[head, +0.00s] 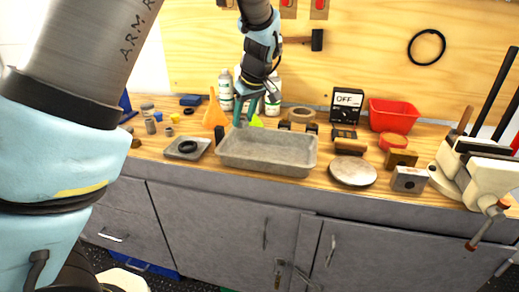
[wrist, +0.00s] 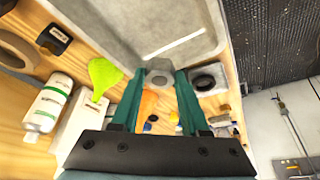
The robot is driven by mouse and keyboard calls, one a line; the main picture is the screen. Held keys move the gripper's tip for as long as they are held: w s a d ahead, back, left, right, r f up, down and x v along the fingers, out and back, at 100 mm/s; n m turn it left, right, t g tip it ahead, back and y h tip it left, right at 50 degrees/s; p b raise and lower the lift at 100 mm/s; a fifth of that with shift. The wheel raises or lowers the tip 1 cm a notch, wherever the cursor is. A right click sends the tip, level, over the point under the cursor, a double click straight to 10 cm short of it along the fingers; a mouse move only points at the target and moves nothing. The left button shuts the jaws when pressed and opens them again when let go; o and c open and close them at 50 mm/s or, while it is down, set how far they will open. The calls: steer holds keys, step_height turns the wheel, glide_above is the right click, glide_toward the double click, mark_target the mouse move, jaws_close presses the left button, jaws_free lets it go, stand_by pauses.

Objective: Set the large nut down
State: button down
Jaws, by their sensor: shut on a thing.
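My gripper (wrist: 160,74) is shut on the large nut (wrist: 160,67), a grey ring-like piece between the two teal fingertips in the wrist view. In the head view my gripper (head: 243,119) hangs at the back left corner of the large grey metal tray (head: 268,163). I cannot make out the nut clearly in that view. In the wrist view the nut appears at the near edge of the large tray (wrist: 140,25); I cannot tell whether it touches anything below.
A small tray (head: 174,152) with a black ring (head: 187,147) lies left of the large tray. An orange funnel (head: 214,113), white bottles (head: 226,90) and a tape roll (head: 301,115) stand behind. A round plate (head: 352,172) lies to the right. Bare wood shows around the small tray.

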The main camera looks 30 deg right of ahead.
steer(key=p, duration=0.2)
glide_above(241, 152)
steer(key=s, duration=0.2)
steer(key=f, duration=0.5)
steer(key=shift+w+d+f, duration=0.1)
steer(key=shift+w+f, duration=0.15)
steer(key=shift+f, duration=0.1)
steer(key=shift+f+p, duration=0.3)
steer(key=shift+f, duration=1.8)
steer(key=shift+f, duration=0.2)
steer(key=shift+c, duration=2)
jaws_free()
steer(key=shift+r, duration=0.1)
